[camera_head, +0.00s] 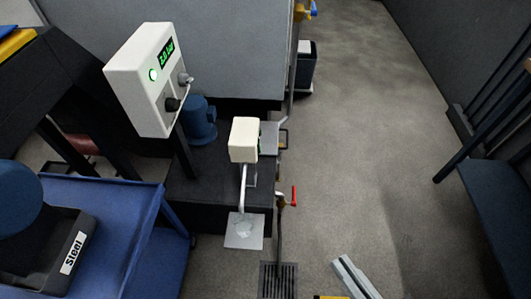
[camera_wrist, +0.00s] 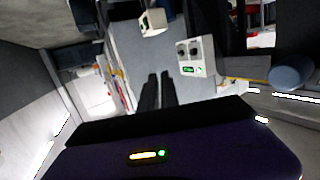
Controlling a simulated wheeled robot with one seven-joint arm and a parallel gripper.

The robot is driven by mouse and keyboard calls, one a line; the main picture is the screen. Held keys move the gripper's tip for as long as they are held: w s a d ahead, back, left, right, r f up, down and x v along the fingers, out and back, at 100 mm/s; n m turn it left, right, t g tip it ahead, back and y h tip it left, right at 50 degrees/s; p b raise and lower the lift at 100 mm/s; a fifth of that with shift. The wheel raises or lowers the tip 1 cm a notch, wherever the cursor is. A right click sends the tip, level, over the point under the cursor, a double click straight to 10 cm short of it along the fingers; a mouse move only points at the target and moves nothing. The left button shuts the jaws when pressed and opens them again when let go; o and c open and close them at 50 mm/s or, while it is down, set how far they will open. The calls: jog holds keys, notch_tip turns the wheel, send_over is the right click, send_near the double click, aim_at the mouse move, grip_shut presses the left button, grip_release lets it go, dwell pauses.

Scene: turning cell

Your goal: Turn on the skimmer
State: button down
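The skimmer looks to be the cream box (camera_head: 243,139) on a bent pale stem above the dark tank (camera_head: 200,190), near the middle of the head view. A cream box that looks like the same one shows at the top of the wrist view (camera_wrist: 153,22). I cannot make out its switch. My gripper (camera_wrist: 159,74) shows in the wrist view as two dark fingers with a narrow gap and nothing between them. It is apart from the box and not seen in the head view.
A white control box (camera_head: 145,80) with a lit green button, green display and dark knobs stands upper left. A blue motor (camera_head: 198,120) is behind it. A blue cart (camera_head: 120,235) is at left. A red-handled valve (camera_head: 293,196) is right of the tank. The floor aisle (camera_head: 360,150) is clear.

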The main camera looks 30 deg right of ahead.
jog(key=w+f+m+t, duration=0.2)
jog(key=w+f+m, duration=0.35)
jog(key=w, duration=0.75)
jog(key=m+h, duration=0.4)
jog(key=m, duration=0.7)
send_near(260, 146)
jog(key=s+d+r, duration=0.2)
jog(key=s+r, duration=0.1)
jog(key=s, duration=0.1)
jog(key=f+m, duration=0.1)
jog(key=d+f+m, duration=0.1)
jog(key=f+m+g+h, duration=0.1)
jog(key=f, duration=0.1)
jog(key=shift+s+d+m, duration=0.25)
jog(key=shift+s+d, duration=0.1)
jog(key=shift+s, duration=0.05)
jog(key=w, duration=1.1)
jog(key=shift+w+a+f+b, duration=0.3)
jog(key=shift+a, duration=0.05)
